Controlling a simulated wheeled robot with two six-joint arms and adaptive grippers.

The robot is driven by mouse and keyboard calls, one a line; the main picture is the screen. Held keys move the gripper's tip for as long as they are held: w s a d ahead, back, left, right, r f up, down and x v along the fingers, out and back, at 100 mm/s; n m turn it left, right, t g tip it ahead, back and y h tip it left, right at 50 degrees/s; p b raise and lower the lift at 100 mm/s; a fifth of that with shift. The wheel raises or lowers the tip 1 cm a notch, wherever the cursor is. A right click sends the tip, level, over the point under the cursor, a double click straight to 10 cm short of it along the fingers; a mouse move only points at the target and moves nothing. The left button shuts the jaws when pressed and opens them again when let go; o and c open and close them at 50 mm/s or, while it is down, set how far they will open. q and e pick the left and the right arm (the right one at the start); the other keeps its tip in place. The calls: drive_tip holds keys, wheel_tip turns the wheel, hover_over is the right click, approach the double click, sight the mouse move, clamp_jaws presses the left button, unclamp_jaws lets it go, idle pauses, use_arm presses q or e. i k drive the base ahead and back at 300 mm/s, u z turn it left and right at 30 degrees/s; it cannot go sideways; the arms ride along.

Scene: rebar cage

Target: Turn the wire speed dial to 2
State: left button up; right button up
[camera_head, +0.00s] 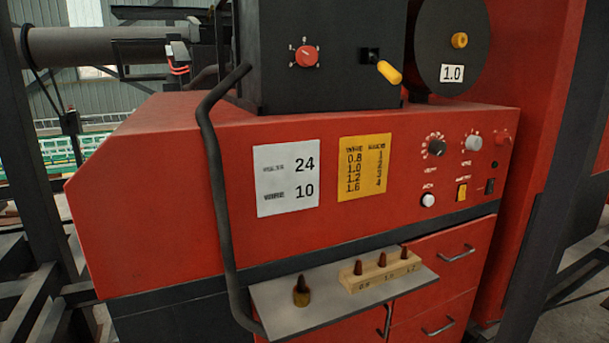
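Two dials sit on the right of the red machine's front panel: a black knob (437,148) and a pale grey knob (474,143), each ringed by small marks. The labels below them are too blurred to read surely, so I cannot tell for certain which is wire speed, nor the settings. A red knob (306,57) with marks around it is on the black box (270,85) above. Neither of my grippers is in view.
A white card (287,177) reads 24 and 10; a yellow chart (364,165) is beside it. A yellow-handled lever (389,72) juts from the box. A dark bent tube (213,180) crosses the front. A shelf (285,325) carries a wooden block (381,271) with several tips.

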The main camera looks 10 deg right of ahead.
sight(473, 142)
drive_tip(key=k, duration=0.5)
drive_tip(key=z, duration=1.2)
drive_tip(key=i, duration=0.8)
drive_tip(key=u, duration=1.25)
